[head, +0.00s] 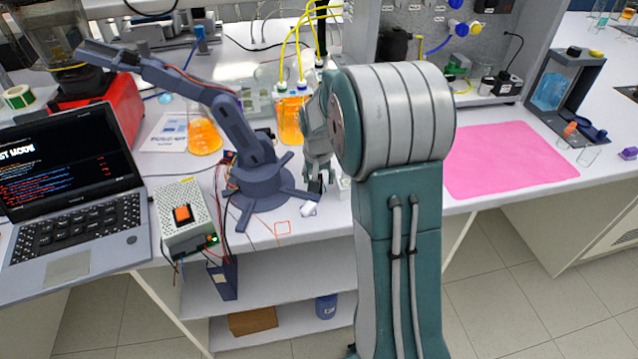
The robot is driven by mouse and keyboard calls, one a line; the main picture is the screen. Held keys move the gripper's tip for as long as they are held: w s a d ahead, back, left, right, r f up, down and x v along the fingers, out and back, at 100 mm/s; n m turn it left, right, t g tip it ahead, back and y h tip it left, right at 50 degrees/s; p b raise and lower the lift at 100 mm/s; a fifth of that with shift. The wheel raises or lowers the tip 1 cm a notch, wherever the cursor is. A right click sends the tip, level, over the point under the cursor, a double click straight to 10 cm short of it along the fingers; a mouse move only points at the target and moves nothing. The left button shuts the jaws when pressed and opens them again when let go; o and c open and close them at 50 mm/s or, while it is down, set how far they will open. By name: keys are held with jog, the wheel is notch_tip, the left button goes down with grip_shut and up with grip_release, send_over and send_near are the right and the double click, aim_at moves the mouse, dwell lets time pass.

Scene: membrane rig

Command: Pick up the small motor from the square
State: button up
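A small square (282,228) outlined in orange-red is marked near the front edge of the white bench. I see nothing inside its outline. A small pale object (308,209), possibly the small motor, is up and to the right of the square, by the base of the dark robot arm. My gripper (315,188) points down just above this pale object. Its dark fingertips are small and partly merge with the background, so I cannot tell whether they are apart or touch the object. My own arm hides the bench to the right.
A dark blue-grey desktop robot arm (245,150) stands close left of my gripper. A power supply box (183,216) with an orange switch and a laptop (70,190) are further left. Flasks of orange liquid (291,118) stand behind. A pink mat (510,158) lies clear at right.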

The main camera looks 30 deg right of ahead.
jog(key=shift+a+f, duration=0.15)
jog(key=shift+f, duration=0.35)
grip_shut()
